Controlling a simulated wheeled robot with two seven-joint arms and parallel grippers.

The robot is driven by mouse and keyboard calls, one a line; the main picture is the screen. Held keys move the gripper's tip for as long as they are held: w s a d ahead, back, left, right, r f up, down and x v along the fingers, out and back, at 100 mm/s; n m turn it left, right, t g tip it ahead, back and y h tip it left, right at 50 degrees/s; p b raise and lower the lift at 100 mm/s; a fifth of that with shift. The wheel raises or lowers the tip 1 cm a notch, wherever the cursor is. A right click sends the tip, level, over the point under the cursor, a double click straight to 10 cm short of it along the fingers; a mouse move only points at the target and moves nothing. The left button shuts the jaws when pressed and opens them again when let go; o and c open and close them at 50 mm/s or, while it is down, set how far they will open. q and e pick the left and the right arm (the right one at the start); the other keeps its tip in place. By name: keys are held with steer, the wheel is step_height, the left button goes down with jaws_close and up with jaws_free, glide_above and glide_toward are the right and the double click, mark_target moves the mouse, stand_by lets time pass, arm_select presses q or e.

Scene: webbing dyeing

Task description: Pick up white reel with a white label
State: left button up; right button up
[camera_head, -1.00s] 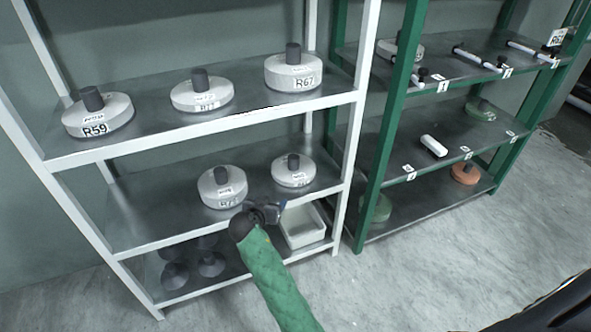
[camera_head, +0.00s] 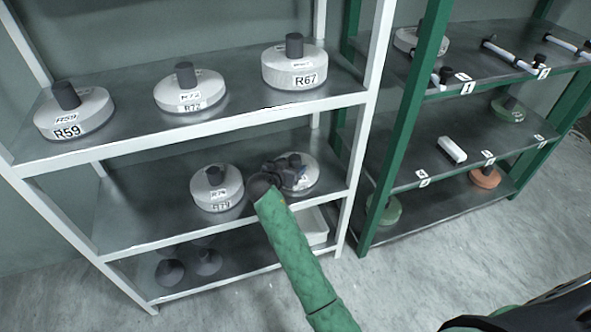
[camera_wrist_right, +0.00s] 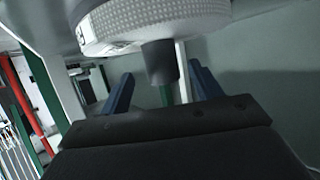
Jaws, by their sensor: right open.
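A white reel with a dark handle and a white label (camera_head: 309,173) stands on the middle shelf of the white rack, at its right side. My right gripper (camera_head: 287,175) is in front of it and hides much of it. In the right wrist view, which looks upside down, the white reel (camera_wrist_right: 150,20) is close, and its dark handle (camera_wrist_right: 158,62) shows between the spread blue fingers of the open right gripper (camera_wrist_right: 162,88). Whether the fingers touch the handle cannot be told. My left gripper is not in view.
Reel R79 (camera_head: 215,190) stands just left on the same shelf. Reels R59 (camera_head: 72,112), R72 (camera_head: 188,90) and R67 (camera_head: 293,68) stand on the shelf above. A white bin (camera_head: 315,225) sits below. A green rack post (camera_head: 400,130) rises at right.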

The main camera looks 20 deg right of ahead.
mark_target(292, 164)
steer(key=x, duration=0.4)
steer(key=shift+w, duration=0.15)
steer(key=c, duration=1.3)
steer(key=shift+r, duration=0.1)
